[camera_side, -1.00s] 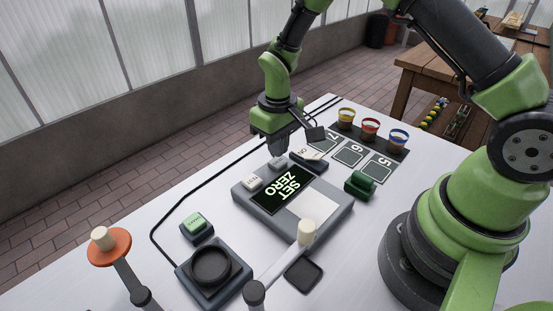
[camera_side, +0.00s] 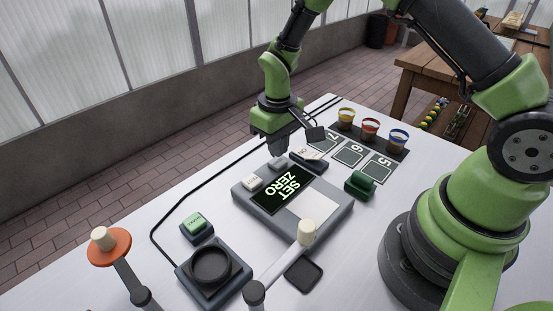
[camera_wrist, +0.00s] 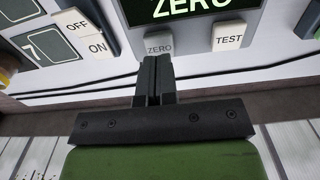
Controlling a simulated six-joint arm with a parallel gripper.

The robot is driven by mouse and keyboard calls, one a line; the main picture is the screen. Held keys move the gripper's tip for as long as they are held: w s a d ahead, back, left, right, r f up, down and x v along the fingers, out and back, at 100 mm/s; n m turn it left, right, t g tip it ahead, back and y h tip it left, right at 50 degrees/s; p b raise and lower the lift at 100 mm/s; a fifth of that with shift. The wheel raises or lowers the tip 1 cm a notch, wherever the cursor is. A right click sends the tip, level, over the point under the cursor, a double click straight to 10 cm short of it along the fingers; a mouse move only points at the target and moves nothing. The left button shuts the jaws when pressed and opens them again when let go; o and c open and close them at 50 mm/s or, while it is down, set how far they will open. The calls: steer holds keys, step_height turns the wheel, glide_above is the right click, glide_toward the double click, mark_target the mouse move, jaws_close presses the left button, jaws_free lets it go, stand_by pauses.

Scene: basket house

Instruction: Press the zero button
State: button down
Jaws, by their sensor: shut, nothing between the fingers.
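The grey ZERO button (camera_wrist: 159,45) sits below the display edge in the wrist view, and it also shows in the side view (camera_side: 277,163). My gripper (camera_wrist: 153,60) is shut and empty, with its fingertips at the lower edge of the ZERO button. In the side view my gripper (camera_side: 278,150) points down just over that button. I cannot tell whether the tips touch or press it.
A white TEST button (camera_wrist: 228,37) lies right of ZERO in the wrist view. An OFF/ON switch (camera_wrist: 88,35) is to the left. A green button box (camera_side: 194,224), a black ring (camera_side: 211,265), a green block (camera_side: 360,184) and several cups (camera_side: 370,128) stand around. A cable crosses the table.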

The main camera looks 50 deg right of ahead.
mark_target(278, 161)
steer(key=shift+f, duration=0.15)
steer(key=shift+f, duration=1.3)
steer(key=shift+r, duration=1.45)
steer(key=shift+r, duration=3)
